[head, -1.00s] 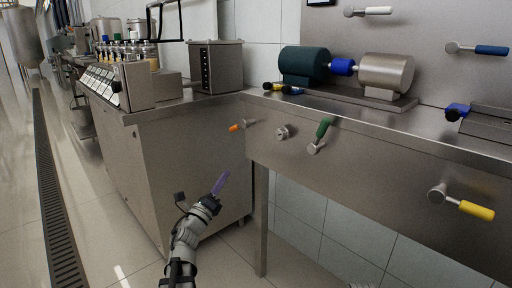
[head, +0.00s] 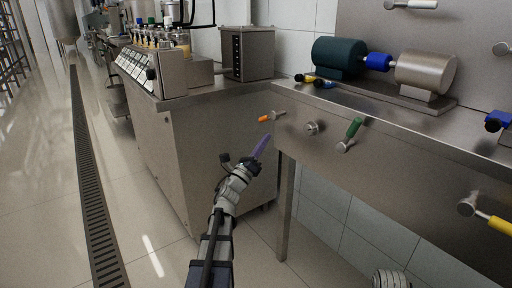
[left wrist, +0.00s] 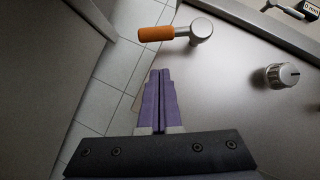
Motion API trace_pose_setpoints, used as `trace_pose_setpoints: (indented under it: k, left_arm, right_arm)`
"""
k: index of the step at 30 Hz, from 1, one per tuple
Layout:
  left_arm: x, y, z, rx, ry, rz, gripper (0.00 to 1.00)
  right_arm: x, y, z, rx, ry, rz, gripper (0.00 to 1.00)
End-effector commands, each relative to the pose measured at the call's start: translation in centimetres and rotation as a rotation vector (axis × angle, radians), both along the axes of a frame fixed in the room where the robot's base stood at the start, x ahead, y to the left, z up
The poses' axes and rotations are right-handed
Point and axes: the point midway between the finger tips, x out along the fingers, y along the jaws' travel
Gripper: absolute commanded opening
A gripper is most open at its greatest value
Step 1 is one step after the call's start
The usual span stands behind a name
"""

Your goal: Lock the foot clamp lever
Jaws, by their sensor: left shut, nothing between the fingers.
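A short lever with an orange handle (head: 265,119) and a metal pivot sits on the bench's front panel near its left end. In the left wrist view the orange handle (left wrist: 156,34) points left from its round metal hub. My left gripper (head: 267,137), with purple fingers, is just below the orange handle in the head view. In the left wrist view its closed fingertips (left wrist: 161,73) point at the lever with a gap, holding nothing. No label shows which lever is the foot clamp; the orange one is nearest. My right gripper is out of view.
A round knob (head: 312,128), a green lever (head: 353,129) and a yellow lever (head: 499,225) lie further right on the panel. A steel cabinet (head: 205,145) stands left of the gripper. A motor (head: 338,56) sits on the bench. The floor at left is open.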

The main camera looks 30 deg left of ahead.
Motion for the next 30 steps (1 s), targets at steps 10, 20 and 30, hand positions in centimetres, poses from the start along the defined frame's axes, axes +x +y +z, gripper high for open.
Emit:
trace_pose_setpoints:
  k: [10,20,30]
  left_arm:
    - [1.0,1.4,3.0,0.0,0.001,0.002,0.0]
    - [1.1,1.5,3.0,-0.001,0.001,0.001,0.0]
    - [1.7,2.4,4.6,-0.001,0.001,0.001,0.0]
  right_arm:
    - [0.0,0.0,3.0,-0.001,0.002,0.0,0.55]
    - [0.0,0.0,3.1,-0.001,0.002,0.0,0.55]
    - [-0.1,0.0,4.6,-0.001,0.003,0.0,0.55]
